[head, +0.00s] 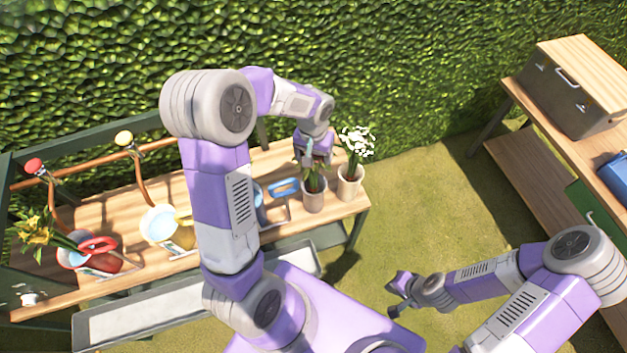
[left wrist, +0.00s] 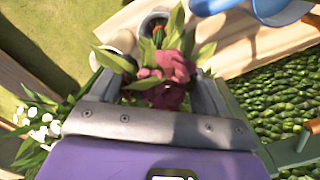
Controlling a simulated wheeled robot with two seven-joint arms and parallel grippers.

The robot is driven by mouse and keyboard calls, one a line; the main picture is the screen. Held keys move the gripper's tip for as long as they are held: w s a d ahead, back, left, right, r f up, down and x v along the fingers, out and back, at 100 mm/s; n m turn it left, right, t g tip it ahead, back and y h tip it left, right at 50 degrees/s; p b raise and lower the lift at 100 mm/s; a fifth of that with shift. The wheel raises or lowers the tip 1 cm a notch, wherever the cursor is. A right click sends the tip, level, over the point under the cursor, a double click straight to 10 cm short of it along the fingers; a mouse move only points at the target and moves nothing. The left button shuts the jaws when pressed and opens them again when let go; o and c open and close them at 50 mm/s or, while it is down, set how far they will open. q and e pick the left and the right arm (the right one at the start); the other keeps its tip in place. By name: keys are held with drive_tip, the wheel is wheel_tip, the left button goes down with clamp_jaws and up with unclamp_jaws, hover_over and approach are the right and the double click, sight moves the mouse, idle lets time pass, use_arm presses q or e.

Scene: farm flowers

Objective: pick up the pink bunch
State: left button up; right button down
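My right gripper (head: 398,295) is open and empty over the grass, away from the bench.
A pot of white flowers (head: 356,145) stands close on the right. A blue-handled watering can (head: 283,188) is just left, partly behind my arm. The wooden bench (head: 110,205) also holds yellow flowers (head: 38,235) and red and white-yellow cans. A hedge stands behind.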

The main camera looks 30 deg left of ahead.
use_arm(q)
drive_tip(key=c, duration=0.7)
wheel_tip(320, 180, up, 18)
drive_tip(key=p, duration=0.3)
drive_tip(key=shift+r+p, duration=1.3)
drive_tip(key=shift+p, duration=0.05)
